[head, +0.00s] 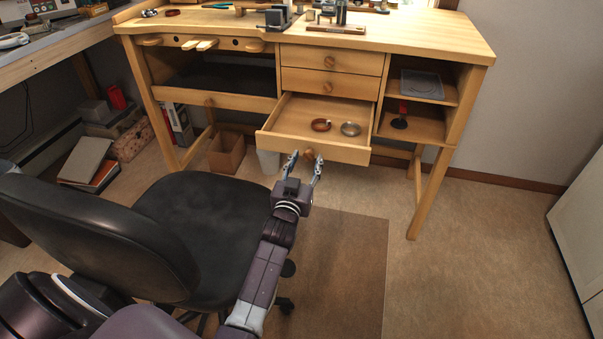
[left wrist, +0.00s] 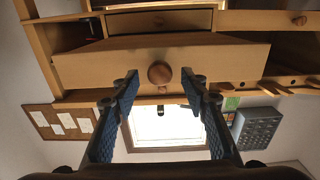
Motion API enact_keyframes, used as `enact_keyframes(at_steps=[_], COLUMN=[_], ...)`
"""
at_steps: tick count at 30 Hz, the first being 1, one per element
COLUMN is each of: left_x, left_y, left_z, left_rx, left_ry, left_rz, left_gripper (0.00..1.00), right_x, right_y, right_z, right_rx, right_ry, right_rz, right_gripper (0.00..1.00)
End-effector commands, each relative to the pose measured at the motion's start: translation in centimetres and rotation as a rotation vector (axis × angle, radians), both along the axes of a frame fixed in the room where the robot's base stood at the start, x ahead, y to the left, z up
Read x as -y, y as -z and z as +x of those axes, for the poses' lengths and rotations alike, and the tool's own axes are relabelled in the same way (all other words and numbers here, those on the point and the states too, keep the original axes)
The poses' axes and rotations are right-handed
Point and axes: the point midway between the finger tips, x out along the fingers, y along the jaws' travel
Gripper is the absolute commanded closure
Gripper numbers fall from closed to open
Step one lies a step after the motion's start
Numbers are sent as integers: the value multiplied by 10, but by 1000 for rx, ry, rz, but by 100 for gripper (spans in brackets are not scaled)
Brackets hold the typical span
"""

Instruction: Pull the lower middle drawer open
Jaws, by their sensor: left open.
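The lower middle drawer (head: 290,143) of the wooden workbench is pulled well out, showing its inside. It also shows in the left wrist view (left wrist: 220,65). Its round wooden knob (head: 309,155) is at the middle of the front and also shows in the left wrist view (left wrist: 160,72). My left gripper (head: 304,160) is open, with one finger on each side of the knob at about the fingertips. I see gaps between knob and fingers in the left wrist view (left wrist: 158,88). My right gripper is not in view.
Two closed drawers (head: 325,83) sit above. A black chair (head: 200,225) stands close left of my arm. The floor (head: 470,270) at the right is clear.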

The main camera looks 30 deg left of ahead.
Motion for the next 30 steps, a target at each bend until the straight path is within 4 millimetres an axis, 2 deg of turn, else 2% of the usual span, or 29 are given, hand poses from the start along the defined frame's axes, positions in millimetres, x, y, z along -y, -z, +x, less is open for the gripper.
enact_keyframes(at_steps=[15, 21, 30], left_x=[23, 28, 29], left_y=[2, 2, 1], left_z=[-89, -106, -110], left_rx=[-4, -3, -1], left_ry=[0, 0, 0], left_rz=[-2, -2, 0], left_gripper=[59, 59, 59], right_x=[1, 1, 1], right_y=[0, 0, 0], right_z=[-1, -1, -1], right_rx=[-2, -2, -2], right_ry=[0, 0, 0], right_rz=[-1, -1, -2], right_gripper=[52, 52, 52])
